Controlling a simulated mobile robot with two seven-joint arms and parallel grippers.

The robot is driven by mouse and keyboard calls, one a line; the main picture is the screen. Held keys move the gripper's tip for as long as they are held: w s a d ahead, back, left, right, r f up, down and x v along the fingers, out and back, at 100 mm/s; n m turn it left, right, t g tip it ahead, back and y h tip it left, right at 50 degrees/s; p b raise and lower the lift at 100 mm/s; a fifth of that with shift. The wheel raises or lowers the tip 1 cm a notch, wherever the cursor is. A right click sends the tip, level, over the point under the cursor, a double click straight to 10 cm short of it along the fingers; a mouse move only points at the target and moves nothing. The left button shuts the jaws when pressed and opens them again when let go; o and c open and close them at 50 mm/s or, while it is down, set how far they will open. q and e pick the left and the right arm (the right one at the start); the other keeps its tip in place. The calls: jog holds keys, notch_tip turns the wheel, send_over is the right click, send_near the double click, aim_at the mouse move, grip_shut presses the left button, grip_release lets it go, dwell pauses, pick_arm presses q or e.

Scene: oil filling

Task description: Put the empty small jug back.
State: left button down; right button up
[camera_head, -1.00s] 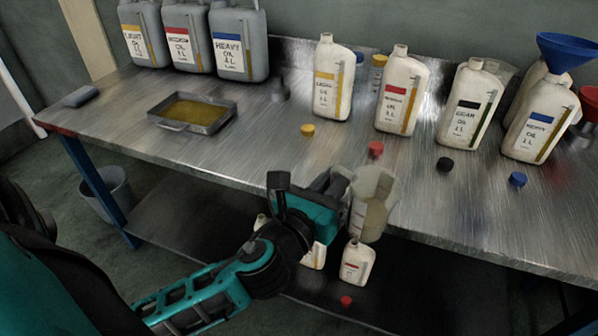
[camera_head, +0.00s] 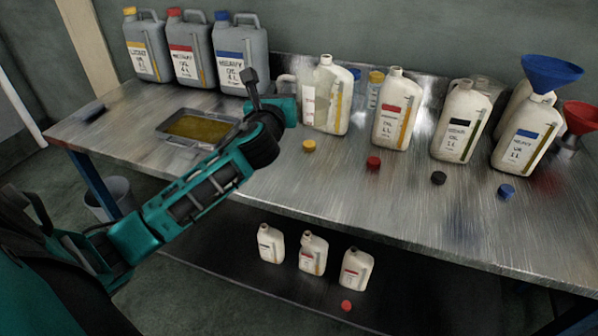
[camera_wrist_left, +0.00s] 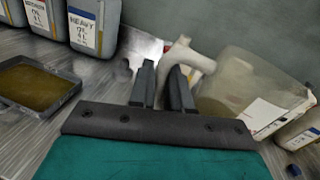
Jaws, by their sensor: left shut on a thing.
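The small jug (camera_head: 309,106) is translucent, with a white label. It is at the back middle of the bench, overlapping the yellow-labelled oil bottle (camera_head: 345,100) in the head view. Whether its base touches the bench is hidden. In the left wrist view the jug (camera_wrist_left: 235,88) looks tilted, its pale handle (camera_wrist_left: 181,54) at the fingers. My left gripper (camera_wrist_left: 164,80) is shut on the handle; in the head view the gripper (camera_head: 287,108) is left of the jug, its fingertips mostly hidden. I see no oil in the jug. My right gripper is out of view.
Several white bottles stand right of the jug, including a red-labelled one (camera_head: 398,108), with caps before them. A blue funnel (camera_head: 552,73) sits on the right. Grey canisters (camera_head: 240,60) and an oil tray (camera_head: 160,127) are left. Small bottles (camera_head: 312,253) stand on the lower shelf.

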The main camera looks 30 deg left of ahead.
pick_arm(q)
notch_tip(320, 180, down, 15)
jog(key=b, duration=0.5)
jog(key=shift+b, duration=0.35)
notch_tip(320, 180, down, 4)
jog(key=shift+r+b, duration=0.25)
jog(key=shift+b, duration=0.7)
jog(key=shift+d+f, duration=0.1)
jog(key=shift+f, duration=0.05)
jog(key=c, duration=1.1)
grip_release()
